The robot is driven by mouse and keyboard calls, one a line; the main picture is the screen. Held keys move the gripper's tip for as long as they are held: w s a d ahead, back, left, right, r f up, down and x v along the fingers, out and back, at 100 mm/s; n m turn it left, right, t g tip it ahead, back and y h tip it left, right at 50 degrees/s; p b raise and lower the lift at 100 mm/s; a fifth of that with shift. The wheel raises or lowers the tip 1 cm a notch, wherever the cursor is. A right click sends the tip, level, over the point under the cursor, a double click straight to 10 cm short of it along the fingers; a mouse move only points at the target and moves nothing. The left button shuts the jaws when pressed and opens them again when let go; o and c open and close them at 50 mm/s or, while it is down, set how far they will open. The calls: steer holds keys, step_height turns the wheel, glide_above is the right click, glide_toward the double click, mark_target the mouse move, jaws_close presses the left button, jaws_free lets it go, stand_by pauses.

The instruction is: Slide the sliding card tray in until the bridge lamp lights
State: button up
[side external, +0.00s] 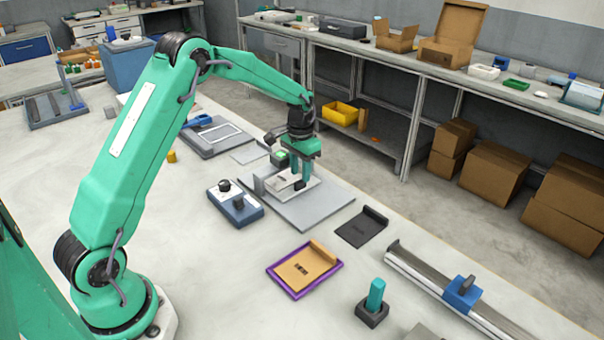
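A pale grey card tray (272,188) sits in a low fixture on a grey base plate (318,208), near the middle of the table. A small dark block with a green top (280,155) stands at the fixture's back; it may be the bridge lamp, but I cannot tell whether it is lit. My gripper (301,183) points down over the tray's right part, its green fingers at or just above the tray. A small dark piece shows at the fingertips. I cannot tell whether the fingers hold it or the tray, and they partly hide the tray.
A blue box with black knobs (235,205) stands left of the base plate. A teal peg in a block (374,302) and a rail with blue slider (462,292) are at right.

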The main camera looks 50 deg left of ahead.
steer(key=shift+r, duration=2.7)
steer(key=s+d+r+t, duration=0.1)
steer(key=s+d+r, duration=0.3)
steer(key=s+r, duration=0.3)
steer(key=s+d+r+t, duration=0.2)
steer(key=s+d+r, duration=0.1)
steer(key=s+r, duration=0.4)
steer(key=s+d+t, duration=0.2)
steer(key=s+d, duration=0.2)
steer(key=s, duration=1.2)
steer(key=shift+f+t, duration=0.3)
steer(key=shift+d, duration=0.1)
